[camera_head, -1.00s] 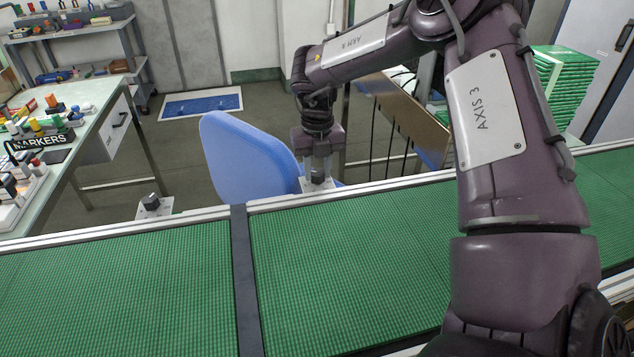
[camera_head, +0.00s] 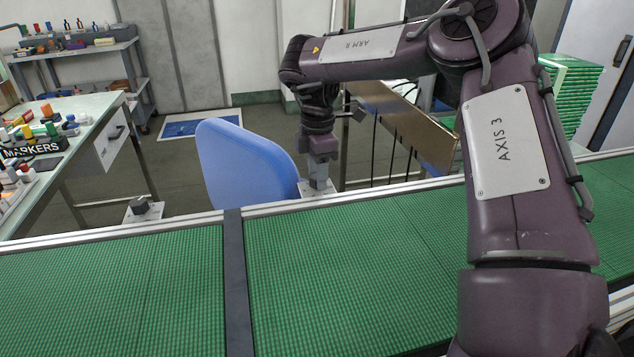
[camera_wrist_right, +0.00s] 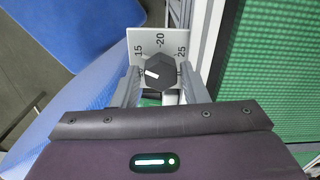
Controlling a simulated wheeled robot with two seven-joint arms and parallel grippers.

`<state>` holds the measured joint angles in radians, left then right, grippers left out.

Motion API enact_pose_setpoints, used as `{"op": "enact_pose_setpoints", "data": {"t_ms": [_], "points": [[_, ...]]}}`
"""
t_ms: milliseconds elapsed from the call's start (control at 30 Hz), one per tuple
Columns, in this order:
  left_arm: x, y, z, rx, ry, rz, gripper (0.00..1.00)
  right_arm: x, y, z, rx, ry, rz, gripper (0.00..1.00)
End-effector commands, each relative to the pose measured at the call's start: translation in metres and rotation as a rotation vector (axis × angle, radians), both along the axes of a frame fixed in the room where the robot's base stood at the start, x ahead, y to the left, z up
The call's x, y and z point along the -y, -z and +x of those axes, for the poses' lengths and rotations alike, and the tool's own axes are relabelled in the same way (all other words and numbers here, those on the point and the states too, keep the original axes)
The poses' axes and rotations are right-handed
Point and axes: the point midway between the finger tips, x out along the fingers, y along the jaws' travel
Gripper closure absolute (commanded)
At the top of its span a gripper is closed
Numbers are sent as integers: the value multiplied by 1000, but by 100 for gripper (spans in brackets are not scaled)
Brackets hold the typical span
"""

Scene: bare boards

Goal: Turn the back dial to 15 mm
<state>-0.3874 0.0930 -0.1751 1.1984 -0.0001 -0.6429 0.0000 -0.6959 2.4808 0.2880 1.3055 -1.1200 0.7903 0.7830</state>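In the right wrist view a dark, many-sided dial (camera_wrist_right: 164,66) sits on a light scale plate (camera_wrist_right: 139,37) marked 15, 20 and 25. A white mark on the dial points left, off to the side of the 15. My right gripper (camera_wrist_right: 160,82) has its fingers on either side of the dial, with a narrow gap showing at each side. In the head view the right gripper (camera_head: 319,184) points down over the plate (camera_head: 307,190) at the rail and hides that dial. A second dial (camera_head: 139,205) stands on its own plate further left. My left gripper is out of view.
Green ribbed boards (camera_head: 110,290) lie in front, split by a dark bar (camera_head: 236,285) and edged by a metal rail. A blue chair back (camera_head: 240,165) stands close behind the rail. A table with markers (camera_head: 35,150) is at left.

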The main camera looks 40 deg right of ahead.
Motion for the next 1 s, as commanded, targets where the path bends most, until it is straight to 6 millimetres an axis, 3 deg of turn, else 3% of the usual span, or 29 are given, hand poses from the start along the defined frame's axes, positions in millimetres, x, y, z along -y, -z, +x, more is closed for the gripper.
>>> {"op": "enact_pose_setpoints", "data": {"t_ms": [67,367,833,1000], "points": [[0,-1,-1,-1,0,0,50,0,-1,0,0,-3,0,50],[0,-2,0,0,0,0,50,0,-2,0,-1,-6,-1,50],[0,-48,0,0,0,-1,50,0,-55,0,0,-6,-1,50],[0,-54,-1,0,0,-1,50,0,-62,0,-1,-6,-1,50]]}}
